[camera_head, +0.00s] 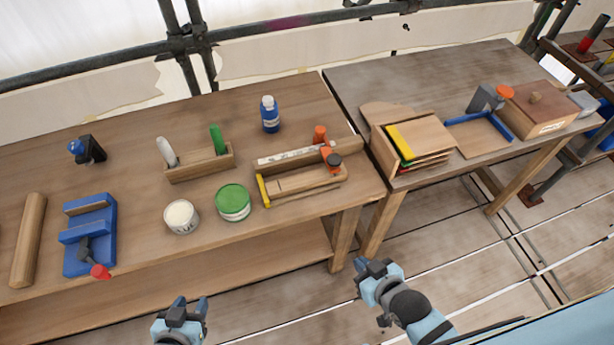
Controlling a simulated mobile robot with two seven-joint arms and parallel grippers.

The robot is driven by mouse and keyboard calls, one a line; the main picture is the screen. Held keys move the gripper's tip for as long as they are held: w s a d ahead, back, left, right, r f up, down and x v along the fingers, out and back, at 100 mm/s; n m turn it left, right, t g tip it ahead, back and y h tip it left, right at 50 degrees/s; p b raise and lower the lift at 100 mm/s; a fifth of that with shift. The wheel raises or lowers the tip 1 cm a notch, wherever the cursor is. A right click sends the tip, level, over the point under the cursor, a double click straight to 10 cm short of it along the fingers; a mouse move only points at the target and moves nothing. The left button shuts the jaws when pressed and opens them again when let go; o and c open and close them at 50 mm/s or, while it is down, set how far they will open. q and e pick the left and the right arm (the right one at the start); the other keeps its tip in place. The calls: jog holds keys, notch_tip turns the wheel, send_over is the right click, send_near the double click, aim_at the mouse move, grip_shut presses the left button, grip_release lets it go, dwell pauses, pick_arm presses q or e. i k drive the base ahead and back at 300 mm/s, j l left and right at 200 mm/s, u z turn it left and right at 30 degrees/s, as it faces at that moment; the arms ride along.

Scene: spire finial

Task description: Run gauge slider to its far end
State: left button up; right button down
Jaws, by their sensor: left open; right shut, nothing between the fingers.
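The gauge is a wooden frame (300,186) near the front right of the left bench, with a yellow piece (263,190) at its left end. A pale marked strip (285,157) lies along its back. An orange and dark knob (331,160), which looks like the slider's, is toward its right end. My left gripper (180,312) is open and empty at the bottom, in front of the bench and apart from it. My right gripper (374,270) is shut and empty, in front of and below the gauge, touching nothing.
An orange cylinder (320,134) stands just behind the gauge. A green tin (233,202) and a white tin (181,216) stand to its left. A blue bottle (270,114) is behind. A wooden rack (412,138) on the right bench stands to the right.

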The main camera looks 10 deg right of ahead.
aim_at(320, 137)
jog(key=i+l, duration=0.1)
jog(key=l, duration=0.55)
jog(key=i+l+u, duration=0.15)
jog(key=l, duration=0.5)
jog(key=i, duration=0.45)
